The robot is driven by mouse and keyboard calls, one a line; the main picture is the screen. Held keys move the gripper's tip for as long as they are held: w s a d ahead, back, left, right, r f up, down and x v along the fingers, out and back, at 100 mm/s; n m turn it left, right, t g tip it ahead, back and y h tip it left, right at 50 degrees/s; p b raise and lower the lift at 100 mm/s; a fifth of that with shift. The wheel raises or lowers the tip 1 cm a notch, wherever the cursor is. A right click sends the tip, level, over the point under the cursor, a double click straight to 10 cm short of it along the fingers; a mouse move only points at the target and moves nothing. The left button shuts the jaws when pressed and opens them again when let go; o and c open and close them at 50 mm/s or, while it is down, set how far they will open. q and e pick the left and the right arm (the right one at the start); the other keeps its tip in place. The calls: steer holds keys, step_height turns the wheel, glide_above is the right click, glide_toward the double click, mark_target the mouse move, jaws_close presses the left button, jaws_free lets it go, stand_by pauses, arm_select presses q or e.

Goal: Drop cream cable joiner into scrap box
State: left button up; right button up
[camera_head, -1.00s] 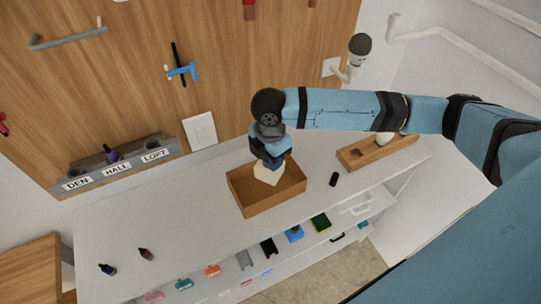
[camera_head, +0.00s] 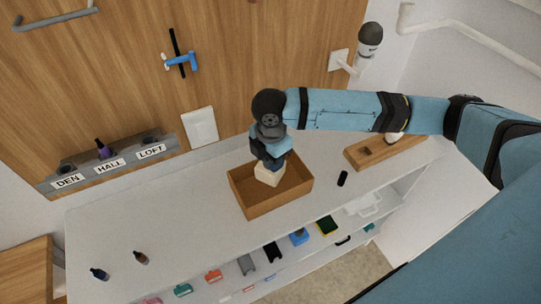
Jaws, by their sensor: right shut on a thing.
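The cream cable joiner (camera_head: 268,174) is a pale block held in my right gripper (camera_head: 269,163). The gripper comes down from above, shut on the joiner, and its fingertips are mostly hidden by the wrist. The joiner is over the open brown box (camera_head: 284,204), which stands on the white counter; it appears within the box opening. I cannot tell whether it touches the floor of the box. My left gripper is not in view.
A wooden holder (camera_head: 363,160) and a small black item (camera_head: 342,178) lie right of the box. A labelled grey rack (camera_head: 110,166) is on the wall.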

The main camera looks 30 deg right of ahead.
steer(key=shift+f, duration=0.4)
steer(key=o, duration=1)
step_height(320, 180, up, 14)
steer(key=shift+f+b, duration=0.1)
steer(key=shift+b, duration=0.4)
